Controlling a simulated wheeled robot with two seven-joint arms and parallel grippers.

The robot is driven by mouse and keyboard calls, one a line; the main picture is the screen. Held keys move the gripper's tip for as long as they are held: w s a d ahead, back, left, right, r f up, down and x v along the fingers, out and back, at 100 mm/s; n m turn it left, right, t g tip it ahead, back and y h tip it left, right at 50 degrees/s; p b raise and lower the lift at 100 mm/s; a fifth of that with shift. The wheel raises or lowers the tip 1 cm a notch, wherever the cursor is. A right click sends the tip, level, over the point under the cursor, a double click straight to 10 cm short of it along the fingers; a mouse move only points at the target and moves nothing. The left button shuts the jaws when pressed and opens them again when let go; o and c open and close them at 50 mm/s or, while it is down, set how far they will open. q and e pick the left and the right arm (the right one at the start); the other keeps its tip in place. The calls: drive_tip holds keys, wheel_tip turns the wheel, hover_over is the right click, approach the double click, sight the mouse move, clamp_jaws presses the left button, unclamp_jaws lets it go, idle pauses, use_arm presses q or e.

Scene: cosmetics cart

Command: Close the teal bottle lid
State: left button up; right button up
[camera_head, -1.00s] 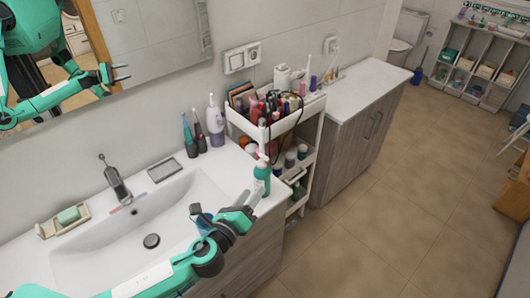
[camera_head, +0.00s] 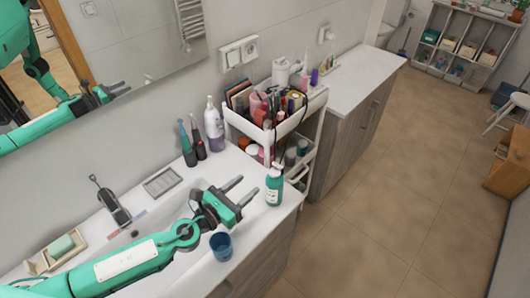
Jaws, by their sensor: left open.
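A teal bottle (camera_head: 274,188) with a light label stands upright on the right end of the white sink counter, beside the cart. Its top is small in the view, and I cannot tell how the lid sits. My left gripper (camera_head: 244,190) is open and empty, just left of the bottle, with its two fingers pointing toward the bottle side. The fingers appear apart from it. My right gripper is not in view.
A blue cup (camera_head: 222,246) stands at the counter's front edge, below my left gripper. A white cart (camera_head: 312,105) full of cosmetics stands behind the bottle. A white pump bottle (camera_head: 214,125) and dark toothbrushes stand by the wall. A soap dish (camera_head: 64,249) lies far left.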

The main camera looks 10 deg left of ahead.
sight(274, 165)
use_arm(q)
drive_tip(key=p+x, duration=0.1)
drive_tip(key=x, duration=0.5)
drive_tip(key=p+x, duration=0.2)
drive_tip(key=x, duration=0.5)
drive_tip(key=shift+s+d+r, duration=0.15)
drive_tip(key=shift+d+r, duration=0.05)
drive_tip(key=shift+d, duration=0.1)
drive_tip(key=shift+w+d+f, duration=0.1)
drive_tip(key=shift+w+d, duration=0.15)
drive_tip(key=shift+w, duration=0.15)
drive_tip(key=c, duration=0.9)
